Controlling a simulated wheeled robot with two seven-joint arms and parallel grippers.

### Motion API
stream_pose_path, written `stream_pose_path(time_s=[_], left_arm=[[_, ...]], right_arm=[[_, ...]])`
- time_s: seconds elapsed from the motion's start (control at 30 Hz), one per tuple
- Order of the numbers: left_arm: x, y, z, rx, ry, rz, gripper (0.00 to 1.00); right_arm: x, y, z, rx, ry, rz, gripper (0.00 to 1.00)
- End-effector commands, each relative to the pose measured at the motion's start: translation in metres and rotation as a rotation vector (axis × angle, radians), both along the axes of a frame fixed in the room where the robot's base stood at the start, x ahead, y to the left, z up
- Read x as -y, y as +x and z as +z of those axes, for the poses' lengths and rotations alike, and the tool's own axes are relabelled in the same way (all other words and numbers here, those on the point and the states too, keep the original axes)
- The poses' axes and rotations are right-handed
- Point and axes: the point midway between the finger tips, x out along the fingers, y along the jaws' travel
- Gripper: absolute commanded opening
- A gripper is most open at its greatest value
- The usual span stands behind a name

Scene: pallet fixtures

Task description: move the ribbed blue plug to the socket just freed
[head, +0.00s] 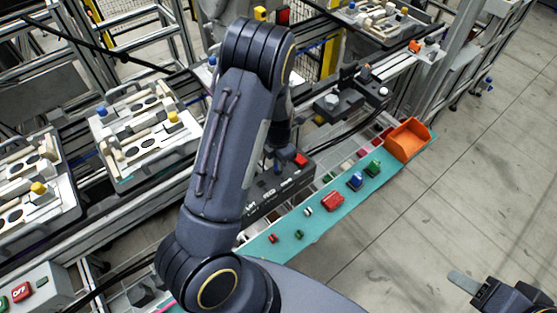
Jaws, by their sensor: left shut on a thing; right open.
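My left arm crosses the middle of the view. Its gripper (277,162) is low over the black box (262,207), mostly hidden behind my forearm. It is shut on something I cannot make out. The black box has white markings and a red block (300,159) at its far end; its sockets are hard to tell apart. A blue plug-like piece (355,181) lies on the teal strip (318,226); ribs are too small to see. I cannot tell whether it is the ribbed blue plug. My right gripper (470,284) is open and empty over the floor at bottom right.
The teal strip also carries a red piece (332,202), a green piece (373,168) and several small bits. An orange bin (408,139) stands at its far end. Pallet fixtures (145,132) fill the left. A grey button box (35,291) is bottom left. Floor at right is clear.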

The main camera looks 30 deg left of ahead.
Motion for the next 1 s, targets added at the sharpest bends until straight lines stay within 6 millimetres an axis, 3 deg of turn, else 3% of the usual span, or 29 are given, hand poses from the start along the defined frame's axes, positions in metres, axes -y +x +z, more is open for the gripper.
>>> stream_pose_path(time_s=[1.0], left_arm=[[0.0,0.0,-0.013,0.0,0.0,0.0,0.0]], right_arm=[[0.0,0.0,-0.01,0.0,0.0,0.0,0.49]])
